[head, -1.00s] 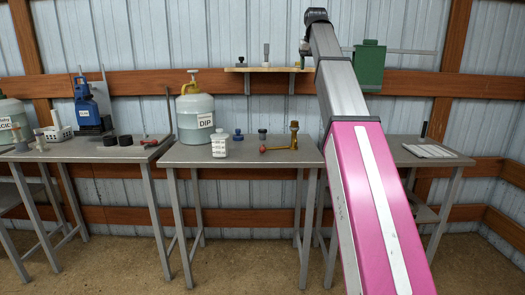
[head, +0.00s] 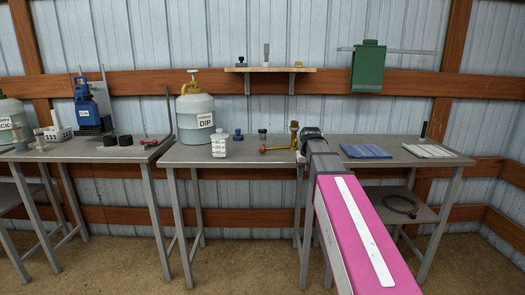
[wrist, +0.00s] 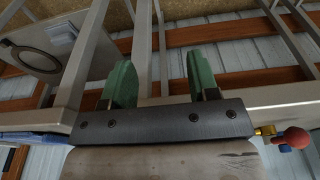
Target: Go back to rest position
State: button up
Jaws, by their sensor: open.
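My gripper (wrist: 162,82) shows in the wrist view as two green fingers spread apart, with nothing held between them. Behind them I see table legs, brown rails and the wall. In the head view my arm, with its pink and white link, rises from the lower right to the front of the tables. Its end is just right of the brass fitting with the red ball (head: 281,149); the fingers are hidden there. The red ball (wrist: 297,138) also shows at the right of the wrist view, clear of the fingers.
The middle table (head: 240,158) holds a DIP jug (head: 195,115), a white bottle (head: 220,146) and small jars. The right table (head: 385,158) has a blue slatted mat (head: 365,151) and a white one (head: 428,151). A wall shelf (head: 270,69) and green box (head: 369,66) hang above.

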jog(key=s+f+g, duration=0.2)
jog(key=s+f, duration=2)
jog(key=f, duration=0.4)
jog(key=shift+f, duration=0.15)
